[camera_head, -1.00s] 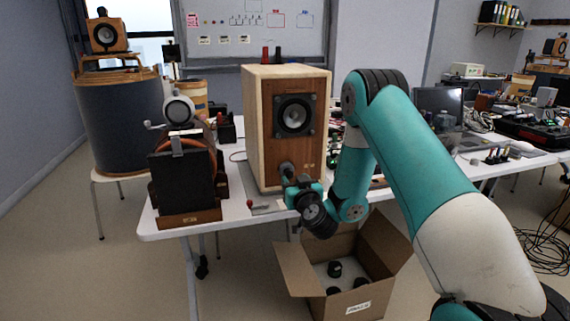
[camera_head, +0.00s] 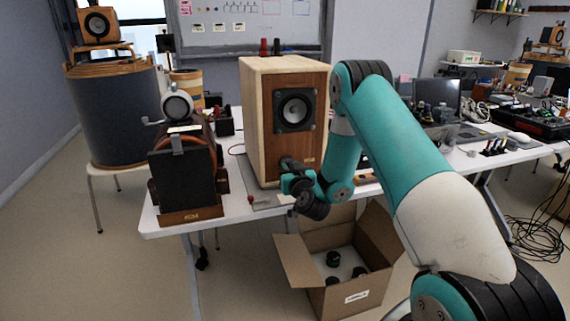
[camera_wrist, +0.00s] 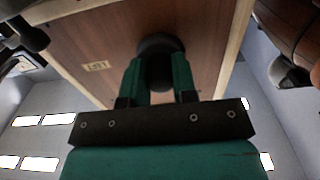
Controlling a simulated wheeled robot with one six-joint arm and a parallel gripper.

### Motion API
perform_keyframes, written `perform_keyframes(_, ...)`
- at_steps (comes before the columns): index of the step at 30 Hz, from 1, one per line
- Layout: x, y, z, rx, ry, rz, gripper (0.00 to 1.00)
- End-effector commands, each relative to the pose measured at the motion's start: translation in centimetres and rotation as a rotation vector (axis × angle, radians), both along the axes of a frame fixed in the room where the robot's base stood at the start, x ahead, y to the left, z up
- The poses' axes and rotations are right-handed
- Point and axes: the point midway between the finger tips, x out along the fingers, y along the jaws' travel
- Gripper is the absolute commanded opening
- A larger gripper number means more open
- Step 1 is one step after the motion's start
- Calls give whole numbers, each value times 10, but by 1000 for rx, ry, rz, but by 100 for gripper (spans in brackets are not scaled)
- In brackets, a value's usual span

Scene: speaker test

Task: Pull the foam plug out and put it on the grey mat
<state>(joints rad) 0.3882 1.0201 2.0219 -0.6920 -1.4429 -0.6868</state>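The dark foam plug (camera_wrist: 160,46) is in the lower front of the wooden speaker (camera_head: 308,150), below its round driver. In the wrist view it is a dark round shape against the wood, and I cannot tell how deep it sits. My gripper (camera_head: 289,172) is at the plug, its teal fingers (camera_wrist: 159,72) on either side with dark material filling the gap; they look shut on it. The grey mat (camera_head: 268,202) lies on the white table, under and in front of the speaker, partly hidden by my gripper.
An open cardboard box (camera_head: 342,262) with several dark round pieces stands on the floor below the table edge. A dark box-shaped device (camera_head: 187,175) stands left of the mat. A small red-tipped item (camera_head: 251,199) lies on the mat's left side. Electronics fill the table at right.

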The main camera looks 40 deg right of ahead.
Motion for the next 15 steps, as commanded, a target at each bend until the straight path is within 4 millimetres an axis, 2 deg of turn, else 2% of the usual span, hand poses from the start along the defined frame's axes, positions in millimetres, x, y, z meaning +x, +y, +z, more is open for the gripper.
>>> perform_keyframes(15,1,2,-1,-2,2,2,0)
